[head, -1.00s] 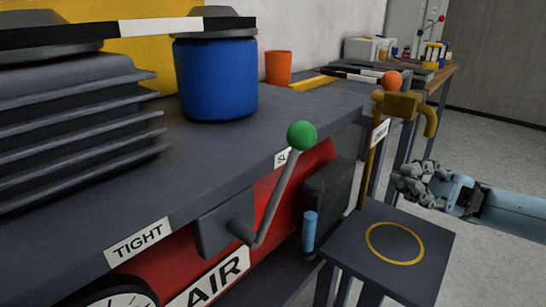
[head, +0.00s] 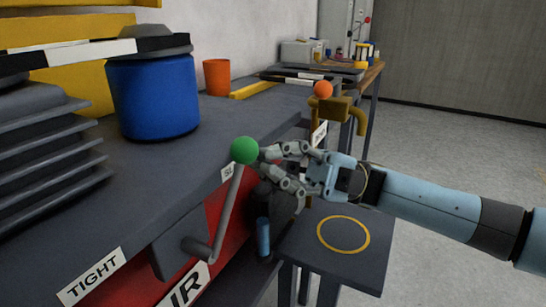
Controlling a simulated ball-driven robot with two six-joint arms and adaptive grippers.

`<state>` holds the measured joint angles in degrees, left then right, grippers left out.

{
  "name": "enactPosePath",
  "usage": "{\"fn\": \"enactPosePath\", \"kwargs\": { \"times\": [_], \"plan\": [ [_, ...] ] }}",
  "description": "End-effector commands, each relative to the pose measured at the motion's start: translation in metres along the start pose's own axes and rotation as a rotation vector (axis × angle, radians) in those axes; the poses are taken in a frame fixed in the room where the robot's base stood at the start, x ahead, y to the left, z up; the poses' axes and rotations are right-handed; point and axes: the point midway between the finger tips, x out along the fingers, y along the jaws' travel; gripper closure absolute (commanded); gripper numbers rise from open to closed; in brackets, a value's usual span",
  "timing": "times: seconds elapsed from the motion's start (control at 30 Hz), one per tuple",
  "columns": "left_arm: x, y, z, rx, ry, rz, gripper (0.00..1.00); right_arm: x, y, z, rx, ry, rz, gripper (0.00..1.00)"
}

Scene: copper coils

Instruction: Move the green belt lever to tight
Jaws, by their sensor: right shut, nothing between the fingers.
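The green ball knob (head: 244,150) tops the belt lever (head: 226,212), a grey cranked rod on the front of the dark bench. The lever tilts up and right, with its knob near a label (head: 228,171) that starts "SL" and is partly covered. The "TIGHT" label (head: 92,277) is at the lower left on the bench edge. My right gripper (head: 266,166) is just right of the knob, its fingertips at or very near the knob's right side. It is shut with nothing held; whether it touches the knob I cannot tell. My left gripper is not in view.
A blue canister (head: 153,100) and an orange cup (head: 217,77) stand on the bench. A red tank marked "AIR" in part (head: 186,287) sits below. A yellow tap-like fitting with an orange knob (head: 323,89) stands behind my right gripper. A low stand (head: 310,258) bears a yellow ring.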

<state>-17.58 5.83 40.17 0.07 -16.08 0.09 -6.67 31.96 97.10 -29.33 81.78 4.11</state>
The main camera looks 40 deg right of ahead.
Motion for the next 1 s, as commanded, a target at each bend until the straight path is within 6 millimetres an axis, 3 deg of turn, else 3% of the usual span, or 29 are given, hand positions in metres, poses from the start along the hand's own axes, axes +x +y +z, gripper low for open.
{"fn": "enactPosePath", "kwargs": {
  "times": [0.57, 1.0],
  "plan": [
    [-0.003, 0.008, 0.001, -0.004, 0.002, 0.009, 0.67, 0.006, 0.001, -0.001, -0.007, 0.000, -0.012, 1.00],
    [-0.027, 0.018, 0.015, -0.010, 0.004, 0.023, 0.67, 0.032, 0.015, -0.014, -0.068, 0.000, -0.123, 1.00]
  ]
}}
